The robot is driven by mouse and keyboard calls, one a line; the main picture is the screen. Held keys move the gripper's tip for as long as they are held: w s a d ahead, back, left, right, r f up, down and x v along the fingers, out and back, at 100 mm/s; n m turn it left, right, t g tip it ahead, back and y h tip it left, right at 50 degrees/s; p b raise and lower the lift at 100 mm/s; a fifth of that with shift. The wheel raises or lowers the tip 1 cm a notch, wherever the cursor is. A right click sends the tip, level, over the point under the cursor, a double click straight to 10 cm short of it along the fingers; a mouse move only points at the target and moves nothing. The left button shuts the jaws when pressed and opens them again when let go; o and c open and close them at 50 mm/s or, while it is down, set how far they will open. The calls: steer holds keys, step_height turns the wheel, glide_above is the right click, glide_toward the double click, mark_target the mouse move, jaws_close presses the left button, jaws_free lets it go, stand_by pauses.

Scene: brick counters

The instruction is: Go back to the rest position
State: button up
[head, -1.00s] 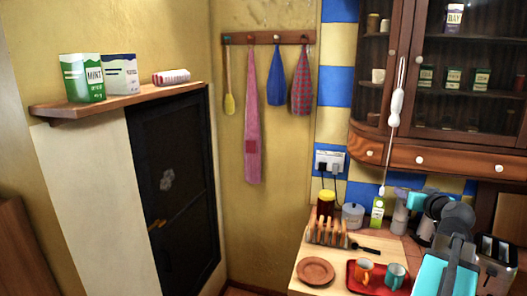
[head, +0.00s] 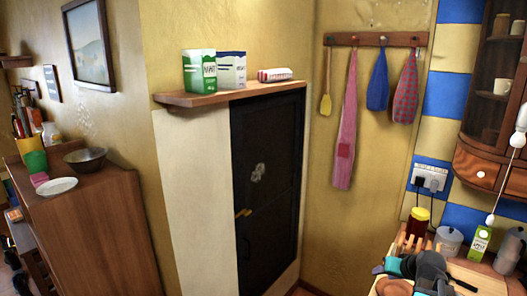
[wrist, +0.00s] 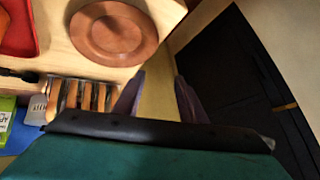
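My gripper (wrist: 158,92) shows in the wrist view with its two dark fingers apart and nothing between them. It is over the edge of the wooden counter, beside a brown plate (wrist: 115,32) and a toast rack (wrist: 80,95). In the head view my arm (head: 425,268) reaches over the counter at the lower right and hides part of the plate (head: 393,288). The gripper's fingertips cannot be made out there.
A red tray (wrist: 18,22) lies on the counter. A dark door (head: 268,190) stands left of it, under a shelf (head: 230,95) with boxes. A brown sideboard (head: 90,225) with a white dish (head: 56,187) stands at the left. A jar (head: 417,222) and a carton (head: 479,243) stand behind my arm.

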steer(key=s+a+f+n+g, duration=0.2)
steer(key=s+a+f+g, duration=0.25)
steer(key=a+f, duration=0.8)
steer(key=s+a+f+n+g, duration=0.1)
steer(key=s+a+f+g, duration=0.4)
steer(key=a+f, duration=0.75)
steer(key=s+a+f+g+b, duration=0.1)
steer(key=s+f+b, duration=0.4)
steer(key=s+f, duration=0.7)
steer(key=s+a+f+g+b, duration=0.2)
steer(key=s+f+b, duration=0.3)
steer(key=s+f, duration=0.7)
steer(key=s+g, duration=0.1)
steer(key=s, duration=0.2)
steer(key=shift+s+a+f+n+h, duration=0.2)
steer(key=shift+s+f+n+h, duration=0.05)
steer(key=shift+f+n+h, duration=0.1)
